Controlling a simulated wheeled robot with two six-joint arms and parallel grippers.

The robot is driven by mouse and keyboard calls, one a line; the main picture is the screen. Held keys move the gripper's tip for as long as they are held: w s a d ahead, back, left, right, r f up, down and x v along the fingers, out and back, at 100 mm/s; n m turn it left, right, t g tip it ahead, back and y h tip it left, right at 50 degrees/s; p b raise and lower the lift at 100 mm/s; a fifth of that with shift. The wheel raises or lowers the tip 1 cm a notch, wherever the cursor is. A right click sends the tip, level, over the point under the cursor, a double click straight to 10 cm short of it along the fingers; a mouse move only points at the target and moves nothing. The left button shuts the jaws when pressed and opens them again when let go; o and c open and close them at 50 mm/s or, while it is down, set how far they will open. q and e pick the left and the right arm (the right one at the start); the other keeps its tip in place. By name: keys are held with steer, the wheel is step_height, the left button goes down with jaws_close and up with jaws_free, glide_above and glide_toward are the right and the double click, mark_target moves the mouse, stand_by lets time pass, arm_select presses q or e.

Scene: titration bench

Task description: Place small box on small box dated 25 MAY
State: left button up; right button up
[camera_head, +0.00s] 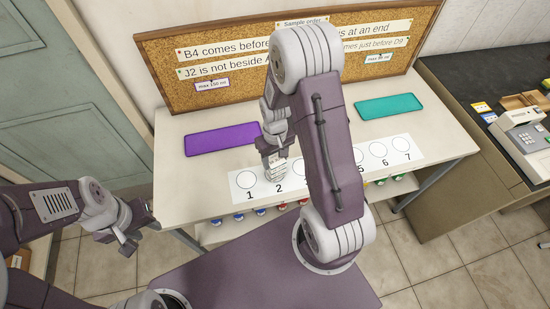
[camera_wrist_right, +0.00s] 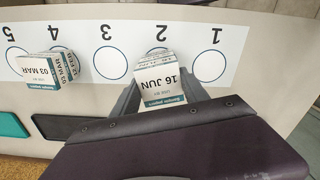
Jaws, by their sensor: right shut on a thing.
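My right gripper (camera_wrist_right: 158,95) is shut on a small white box (camera_wrist_right: 162,92) whose label reads 16 JUN. In the head view this gripper (camera_head: 275,162) is low over the numbered strip by circle 2. A narrow printed band lies beyond the top of the held box; I cannot tell whether it belongs to another box. No 25 MAY date is readable. My left gripper (camera_head: 127,240) is left of the table; its jaws are unclear.
The white strip with numbered circles (camera_head: 244,181) runs along the table's front. A purple mat (camera_head: 222,139) and a teal mat (camera_head: 388,106) lie behind it. A cork board (camera_head: 240,58) stands at the back. My right arm hides the strip's middle.

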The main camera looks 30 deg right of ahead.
mark_target(275, 159)
steer(key=o, duration=1.4)
steer(key=shift+f, duration=0.1)
steer(key=shift+c, duration=0.2)
step_height(275, 159, up, 12)
steer(key=s+a+f+t, duration=0.1)
steer(key=s+a, duration=0.3)
steer(key=s, duration=0.4)
steer(key=shift+a+f+m+p, duration=0.15)
steer(key=shift+a+m+p, duration=0.15)
steer(key=shift+a+p, duration=0.15)
